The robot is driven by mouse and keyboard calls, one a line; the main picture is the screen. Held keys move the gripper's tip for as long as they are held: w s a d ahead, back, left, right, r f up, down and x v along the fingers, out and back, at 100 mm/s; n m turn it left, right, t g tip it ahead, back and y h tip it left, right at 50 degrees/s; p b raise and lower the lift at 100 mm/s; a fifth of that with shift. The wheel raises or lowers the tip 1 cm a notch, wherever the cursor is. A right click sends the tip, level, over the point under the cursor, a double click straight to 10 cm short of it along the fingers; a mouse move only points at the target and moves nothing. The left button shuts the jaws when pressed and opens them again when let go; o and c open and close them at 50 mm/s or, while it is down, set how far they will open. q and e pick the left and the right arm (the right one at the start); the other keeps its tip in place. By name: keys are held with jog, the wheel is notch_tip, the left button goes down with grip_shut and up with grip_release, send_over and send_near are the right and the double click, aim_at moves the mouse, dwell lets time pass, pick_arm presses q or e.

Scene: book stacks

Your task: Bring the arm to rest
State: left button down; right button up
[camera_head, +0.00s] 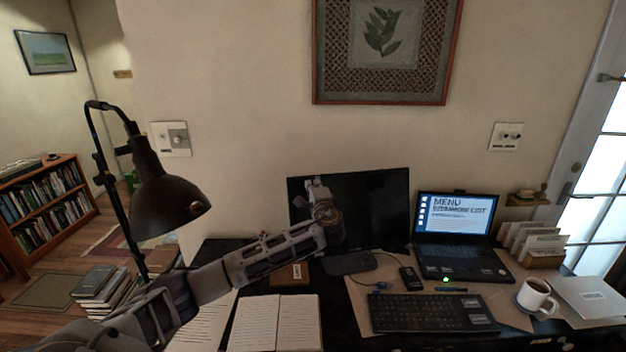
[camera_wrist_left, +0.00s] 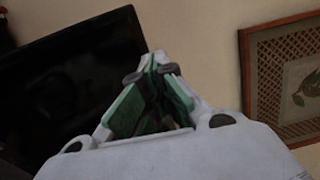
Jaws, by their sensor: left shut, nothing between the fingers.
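My left arm comes in from the lower left in the head view and reaches over the desk. My left gripper (camera_head: 316,184) is raised in front of the dark monitor (camera_head: 375,205), with its fingers pointing up. In the left wrist view the fingertips (camera_wrist_left: 158,62) meet, and nothing is held between them. The monitor also shows in the left wrist view (camera_wrist_left: 60,85), behind and left of the fingers. My right gripper is not in either view.
The desk holds an open book (camera_head: 275,322), a keyboard (camera_head: 430,312), a laptop (camera_head: 455,230) and a mug (camera_head: 535,295). A black lamp (camera_head: 165,200) stands left, near my arm. A framed picture (camera_head: 450,60) hangs above; its frame shows in the wrist view (camera_wrist_left: 246,80).

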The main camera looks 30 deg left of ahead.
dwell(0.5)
pick_arm(q)
jog(key=s+d+f+n+g+h, duration=0.1)
jog(key=s+d+f+g+h, duration=0.15)
jog(key=s+d+f, duration=0.6)
jog(key=s+d+f+n+g+h, duration=0.1)
jog(key=s+d+f+h, duration=0.4)
jog(key=f, duration=0.6)
jog(key=s+d+f+n+g+h, duration=0.2)
jog(key=s+d+f, duration=0.1)
jog(key=s, duration=0.6)
jog(key=s+d+f+n+g+h, duration=0.2)
jog(key=s+f, duration=0.1)
jog(key=s, duration=0.6)
jog(key=s+d+f+n+g+h, duration=0.1)
jog(key=s+d+f+g, duration=0.15)
jog(key=s, duration=0.75)
notch_tip(320, 180, down, 34)
jog(key=s+g, duration=0.1)
jog(key=s, duration=0.2)
jog(key=s+a+f, duration=0.2)
jog(key=s+f, duration=0.7)
jog(key=s, duration=0.1)
jog(key=s+a+f+g, duration=0.1)
jog(key=s+a+f, duration=0.1)
jog(key=s+f, duration=0.8)
jog(key=shift+s+f, duration=0.3)
jog(key=shift+s, duration=0.5)
